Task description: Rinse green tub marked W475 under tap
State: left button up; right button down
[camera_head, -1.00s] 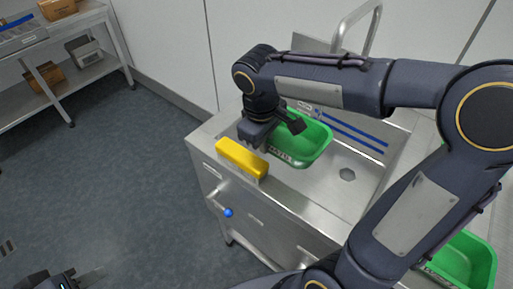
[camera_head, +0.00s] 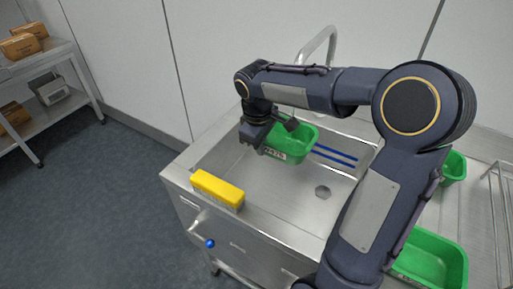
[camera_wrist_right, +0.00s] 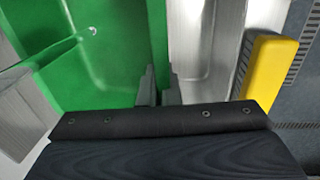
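The green tub (camera_head: 304,141) hangs over the sink basin (camera_head: 262,186), with a pale label on its front side that is too small to read surely. My right gripper (camera_head: 268,133) is shut on the tub's wall at its left end; the right wrist view shows the fingers (camera_wrist_right: 158,85) on either side of the green wall (camera_wrist_right: 157,40). The tap's curved spout (camera_head: 327,38) rises at the back of the sink, above and behind the tub; its outlet is hidden behind my right arm. My left gripper is out of view.
A blue-tipped lever (camera_head: 209,243) sticks out in front. Other green tubs (camera_head: 432,262) (camera_head: 453,167) stand at right, partly behind my arm. A shelf with boxes (camera_head: 20,47) stands far left.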

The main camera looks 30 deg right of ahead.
jog(key=shift+w+d, duration=0.1)
jog(key=shift+d, duration=0.05)
jog(key=shift+d, duration=0.1)
dwell(0.4)
jog(key=shift+s+d, duration=0.15)
jog(key=shift+s, duration=0.35)
jog(key=shift+w, duration=0.15)
dwell(0.5)
jog(key=shift+w+a, duration=0.25)
jog(key=shift+w, duration=0.1)
dwell(0.6)
